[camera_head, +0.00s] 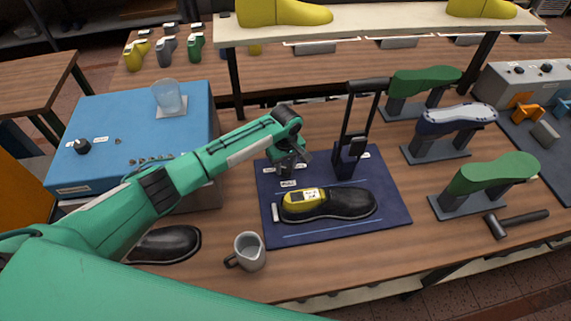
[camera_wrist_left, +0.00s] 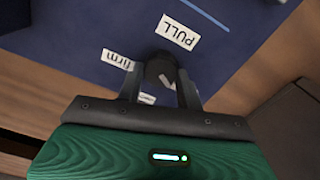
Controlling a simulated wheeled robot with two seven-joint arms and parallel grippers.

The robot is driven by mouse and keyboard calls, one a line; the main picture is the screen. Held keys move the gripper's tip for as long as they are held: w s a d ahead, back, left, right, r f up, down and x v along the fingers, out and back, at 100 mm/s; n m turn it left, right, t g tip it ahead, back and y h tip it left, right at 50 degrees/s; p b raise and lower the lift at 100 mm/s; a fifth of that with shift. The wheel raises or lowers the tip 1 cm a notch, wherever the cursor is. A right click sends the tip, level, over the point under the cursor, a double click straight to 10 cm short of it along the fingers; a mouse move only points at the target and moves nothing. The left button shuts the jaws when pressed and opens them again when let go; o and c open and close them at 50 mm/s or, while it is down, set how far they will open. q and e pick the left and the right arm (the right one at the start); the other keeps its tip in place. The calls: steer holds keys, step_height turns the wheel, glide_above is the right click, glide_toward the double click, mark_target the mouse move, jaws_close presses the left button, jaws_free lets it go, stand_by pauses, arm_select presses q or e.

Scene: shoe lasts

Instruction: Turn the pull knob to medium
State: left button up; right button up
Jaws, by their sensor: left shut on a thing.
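The dark round pull knob (camera_wrist_left: 158,66) sits on a navy board (camera_head: 390,195), between my left gripper's fingers in the left wrist view. A white PULL label (camera_wrist_left: 178,32) lies beside it, and a label reading "firm" (camera_wrist_left: 118,60) is to its left. Another label (camera_wrist_left: 146,98) is partly covered by my gripper. My left gripper (camera_head: 287,168) is shut on the knob and largely hides it in the head view. I cannot read the knob's setting. My right gripper is not in view.
A black shoe (camera_head: 345,204) with a yellow device on it lies on the board. A tall dark stand (camera_head: 347,160) rises just right of my gripper. A grey mug (camera_head: 249,252) stands in front. A blue box (camera_head: 120,115) is left; green lasts (camera_head: 490,175) and a hammer (camera_head: 520,220) are right.

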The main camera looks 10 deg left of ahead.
arm_select(q)
steer(key=m+p, duration=0.1)
steer(key=m, duration=0.1)
steer(key=shift+r+m+p, duration=0.15)
steer(key=shift+m+p, duration=0.25)
steer(key=m+p, duration=0.1)
steer(key=m, duration=0.2)
steer(key=shift+d+m, duration=0.15)
steer(key=shift+m, duration=0.15)
steer(key=m+p, duration=0.1)
steer(key=m, duration=0.3)
steer(key=shift+m+p, duration=0.3)
steer(key=shift+p, duration=0.05)
steer(key=shift+w, duration=0.1)
steer(key=shift+d+m, duration=0.1)
steer(key=shift+m, duration=0.3)
steer(key=o, duration=1)
